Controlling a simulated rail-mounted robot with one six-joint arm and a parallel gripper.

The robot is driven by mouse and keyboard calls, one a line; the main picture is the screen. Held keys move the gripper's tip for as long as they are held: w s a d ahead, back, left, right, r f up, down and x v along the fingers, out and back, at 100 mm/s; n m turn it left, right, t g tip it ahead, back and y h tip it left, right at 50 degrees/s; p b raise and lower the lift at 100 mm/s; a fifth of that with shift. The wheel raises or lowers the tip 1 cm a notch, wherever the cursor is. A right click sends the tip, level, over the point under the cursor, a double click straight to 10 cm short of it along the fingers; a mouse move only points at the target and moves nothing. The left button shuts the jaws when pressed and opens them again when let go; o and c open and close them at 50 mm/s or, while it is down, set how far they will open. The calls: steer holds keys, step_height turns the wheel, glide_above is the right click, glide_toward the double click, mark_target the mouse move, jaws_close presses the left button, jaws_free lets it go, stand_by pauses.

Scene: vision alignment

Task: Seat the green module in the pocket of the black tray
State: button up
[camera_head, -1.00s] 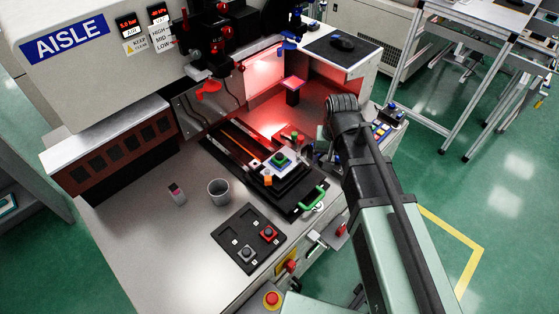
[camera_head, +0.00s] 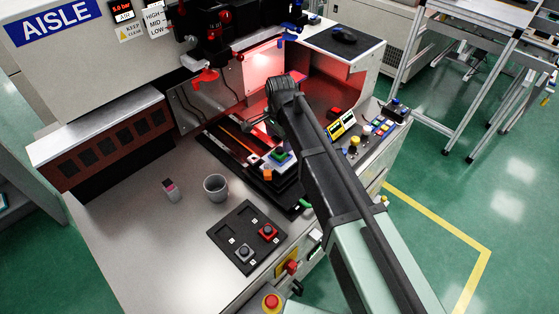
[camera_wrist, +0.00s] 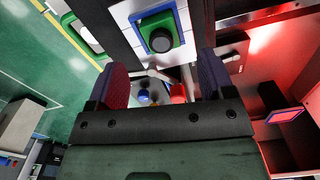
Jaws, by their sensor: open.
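The green module (camera_head: 278,155) is a green square with a dark round knob. It sits on a white and blue seat on the black slide inside the machine bay. In the wrist view, the green module (camera_wrist: 178,38) lies just beyond my open, empty gripper (camera_wrist: 163,72), roughly centred between the fingers and apart from them. In the head view my gripper (camera_head: 256,121) is partly hidden by my wrist, above the slide. The black tray (camera_head: 225,233) lies on the bench at front, holding a red module (camera_head: 267,232) and a grey module (camera_head: 245,253).
An orange block (camera_head: 267,174) is beside the green module. The red-lit machine housing (camera_head: 205,95) encloses the slide's back. The left bench is mostly clear.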

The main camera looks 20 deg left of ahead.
mark_target(280, 149)
step_height(280, 149, down, 5)
steer(key=b, duration=0.5)
steer(key=shift+a+f, duration=0.1)
steer(key=shift+f, duration=0.1)
steer(key=shift+r, duration=0.25)
steer(key=c, duration=1.1)
steer(key=shift+o, duration=0.2)
steer(key=shift+r, duration=0.1)
